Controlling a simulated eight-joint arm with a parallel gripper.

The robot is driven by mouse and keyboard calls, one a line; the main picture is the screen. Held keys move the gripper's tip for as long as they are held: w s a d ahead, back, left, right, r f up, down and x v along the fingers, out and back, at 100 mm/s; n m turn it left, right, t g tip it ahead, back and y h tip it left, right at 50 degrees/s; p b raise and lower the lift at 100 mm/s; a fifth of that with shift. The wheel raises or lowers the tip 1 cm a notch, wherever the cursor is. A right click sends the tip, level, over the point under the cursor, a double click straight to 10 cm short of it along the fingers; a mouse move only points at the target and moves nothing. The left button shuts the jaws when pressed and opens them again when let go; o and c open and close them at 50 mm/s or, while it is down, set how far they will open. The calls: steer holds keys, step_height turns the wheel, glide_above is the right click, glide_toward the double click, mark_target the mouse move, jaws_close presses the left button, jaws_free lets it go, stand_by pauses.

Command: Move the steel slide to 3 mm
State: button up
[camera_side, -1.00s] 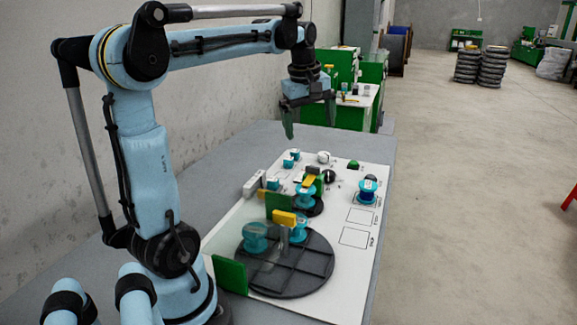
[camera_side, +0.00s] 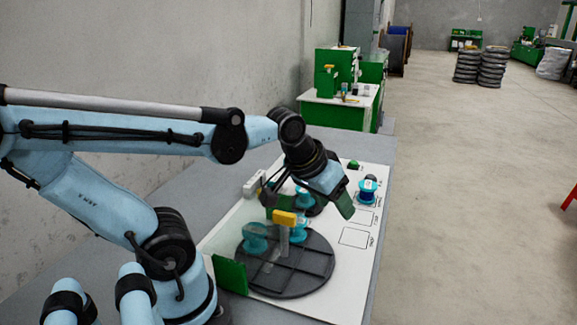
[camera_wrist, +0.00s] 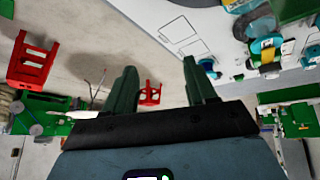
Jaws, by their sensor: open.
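I cannot make out the steel slide for certain. A grey block (camera_side: 254,186) stands at the white board's left edge, partly behind my arm. A thin grey post (camera_side: 284,241) stands under a yellow block (camera_side: 284,218) by the large dark disc (camera_side: 305,275). My gripper (camera_side: 342,206) is tilted above the board's far half in the side view and hides part of it. In the wrist view my gripper (camera_wrist: 160,82) is open with nothing between its green fingers. A yellow-banded teal part (camera_wrist: 266,56) shows right of the fingers, apart from them.
The white board (camera_side: 335,235) lies on a grey table (camera_side: 235,180). Teal spools (camera_side: 255,238) and a green plate (camera_side: 230,275) stand on it. A blue-wound spool (camera_side: 368,190) stands at the right edge. Marked rectangles (camera_side: 355,237) at the right are bare. Red stools (camera_wrist: 150,93) stand on the floor.

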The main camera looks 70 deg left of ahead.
steer(key=a+n+g, duration=0.1)
steer(key=a+n, duration=0.2)
steer(key=a, duration=0.1)
steer(key=w+a+r+n+g, duration=0.1)
steer(key=a+n, duration=0.3)
steer(key=a, duration=0.1)
steer(key=a+n+g+y, duration=0.1)
steer(key=a+n, duration=0.3)
steer(key=shift+w+a+r, duration=0.25)
steer(key=shift+w+r, duration=0.05)
steer(key=shift+r, duration=0.1)
steer(key=shift+c, duration=1.4)
steer(key=s+a+f+n+g+h, duration=0.1)
steer(key=s+a+n+g, duration=0.15)
steer(key=a+n, duration=0.45)
steer(key=s+a+f+n+g+h, duration=0.1)
steer(key=s+a+n, duration=0.2)
steer(key=a+n, duration=0.45)
steer(key=shift+m, duration=0.85)
steer(key=f, duration=0.8)
steer(key=a+f, duration=0.1)
steer(key=f, duration=0.3)
steer(key=shift+w, duration=0.15)
jaws_close()
